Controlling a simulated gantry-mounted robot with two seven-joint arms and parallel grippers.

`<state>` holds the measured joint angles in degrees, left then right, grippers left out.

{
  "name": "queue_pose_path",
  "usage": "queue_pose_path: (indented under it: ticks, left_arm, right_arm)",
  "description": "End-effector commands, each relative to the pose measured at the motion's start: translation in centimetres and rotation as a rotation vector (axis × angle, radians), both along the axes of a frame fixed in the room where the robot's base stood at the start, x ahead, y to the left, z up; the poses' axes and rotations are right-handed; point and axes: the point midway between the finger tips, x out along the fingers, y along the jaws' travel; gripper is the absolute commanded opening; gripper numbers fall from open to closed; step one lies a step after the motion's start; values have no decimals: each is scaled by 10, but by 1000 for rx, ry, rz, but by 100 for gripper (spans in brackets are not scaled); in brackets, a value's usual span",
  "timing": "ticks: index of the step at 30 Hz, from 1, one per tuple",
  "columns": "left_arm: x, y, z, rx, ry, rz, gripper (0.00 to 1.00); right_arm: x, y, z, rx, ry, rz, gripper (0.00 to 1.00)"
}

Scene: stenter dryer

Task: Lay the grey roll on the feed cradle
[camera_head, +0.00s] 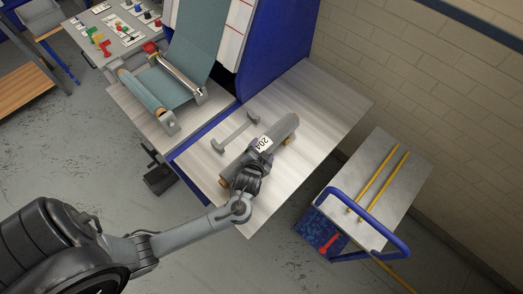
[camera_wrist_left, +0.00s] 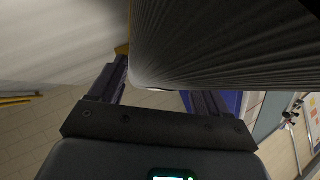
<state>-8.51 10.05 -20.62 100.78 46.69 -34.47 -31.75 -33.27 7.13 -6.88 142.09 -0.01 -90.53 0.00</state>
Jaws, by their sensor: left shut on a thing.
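The grey roll (camera_head: 284,130) has orange-brown core ends and a white tag reading 204. It lies slantwise over the right part of the pale table, to the right of the feed cradle (camera_head: 235,132), a grey bar with two raised ends that looks empty. My left gripper (camera_head: 252,168) is shut on the roll near its lower half, and the wrist covers part of it. In the left wrist view the ribbed grey roll (camera_wrist_left: 225,45) fills the top, between the fingers of my left gripper (camera_wrist_left: 160,90). Whether the roll touches the table is unclear. My right gripper is out of view.
A teal cloth roll (camera_head: 141,90) sits in a frame on the left, its cloth running up into the blue machine (camera_head: 275,45). A blue-handled cart (camera_head: 385,165) with yellow rods stands at the right. Bare table (camera_head: 325,95) lies beyond the roll.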

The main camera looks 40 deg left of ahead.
Motion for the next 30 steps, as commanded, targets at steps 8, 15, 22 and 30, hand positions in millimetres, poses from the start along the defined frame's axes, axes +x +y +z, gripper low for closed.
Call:
queue_pose_path:
  ticks: [8,15,22,30]
  left_arm:
    - [1,0,0,0,-2,0,100]
    - [-1,-1,-2,0,2,0,100]
    - [-16,-8,9,-2,1,0,100]
    - [-51,-27,34,-4,-1,1,100]
  right_arm:
    - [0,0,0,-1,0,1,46]
    - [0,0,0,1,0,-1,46]
    - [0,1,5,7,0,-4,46]
    - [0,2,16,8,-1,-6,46]
